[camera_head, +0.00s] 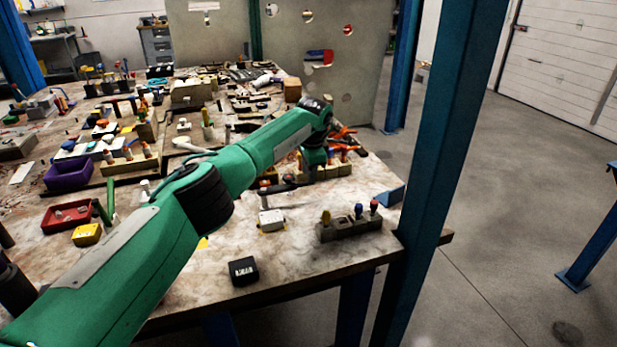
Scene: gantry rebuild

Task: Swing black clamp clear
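My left arm reaches across the table from the lower left. Its wrist bends down near the right side of the table, and the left gripper (304,177) is low there, small and dark against the clutter. I cannot tell whether its fingers are open or shut. A black bar-like part, which looks like the black clamp (278,188), lies just left of the gripper, above a small white block (271,219) with yellow at its base. I cannot tell whether the gripper touches it. My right gripper is not in view.
A grey block with upright coloured pegs (350,228) stands near the table's right edge. A small black box (243,270) sits at the front edge. A blue post (430,170) rises beside the right corner. Red (67,217) and purple (68,176) bins stand left; the back is crowded.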

